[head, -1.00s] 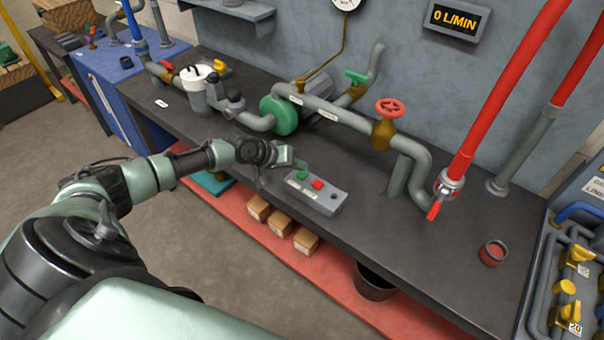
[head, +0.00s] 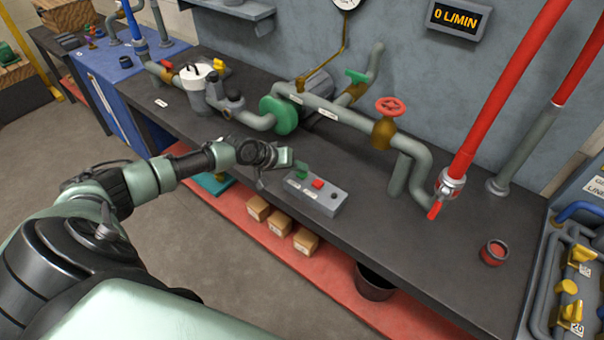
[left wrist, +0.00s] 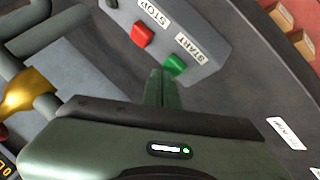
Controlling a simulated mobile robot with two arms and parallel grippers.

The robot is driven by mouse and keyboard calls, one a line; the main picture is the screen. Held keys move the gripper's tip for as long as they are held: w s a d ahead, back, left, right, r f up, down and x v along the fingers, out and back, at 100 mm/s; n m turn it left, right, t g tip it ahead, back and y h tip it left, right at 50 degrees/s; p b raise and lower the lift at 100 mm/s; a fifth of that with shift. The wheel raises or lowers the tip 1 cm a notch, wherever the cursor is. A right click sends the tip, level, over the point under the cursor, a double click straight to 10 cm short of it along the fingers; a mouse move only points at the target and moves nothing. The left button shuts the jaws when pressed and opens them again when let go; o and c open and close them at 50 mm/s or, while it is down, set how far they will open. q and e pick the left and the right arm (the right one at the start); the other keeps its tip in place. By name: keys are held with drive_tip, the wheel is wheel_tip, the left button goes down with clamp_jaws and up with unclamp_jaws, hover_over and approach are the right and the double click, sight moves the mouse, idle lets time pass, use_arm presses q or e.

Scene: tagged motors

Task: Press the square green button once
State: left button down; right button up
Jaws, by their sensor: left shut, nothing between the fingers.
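A grey control box (head: 322,200) lies on the dark bench. In the left wrist view it carries a green button (left wrist: 175,64) beside a START label and a red button (left wrist: 142,33) beside a STOP label. The red button also shows in the head view (head: 317,184). My left gripper (head: 301,169) is shut and empty, with its tips close to the green button. In the left wrist view its fingertips (left wrist: 161,76) appear just beside that button; I cannot tell whether they touch it. My right gripper is not in view.
Behind the box, grey pipes with a green flange (head: 279,115) and a red handwheel (head: 390,107) run along the bench. A display (head: 457,18) on the wall reads 0 L/MIN. Small cartons (head: 279,222) stand on the red shelf below.

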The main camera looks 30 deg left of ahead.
sight(299, 175)
use_arm(q)
drive_tip(key=shift+f+b, duration=0.4)
drive_tip(key=shift+f, duration=0.1)
idle(0.6)
drive_tip(key=shift+r, duration=0.1)
drive_tip(key=shift+r+p, duration=0.85)
drive_tip(key=shift+p, duration=0.05)
wheel_tip(299, 175, up, 5)
drive_tip(key=p, duration=0.4)
drive_tip(key=shift+p, duration=0.3)
idle(0.5)
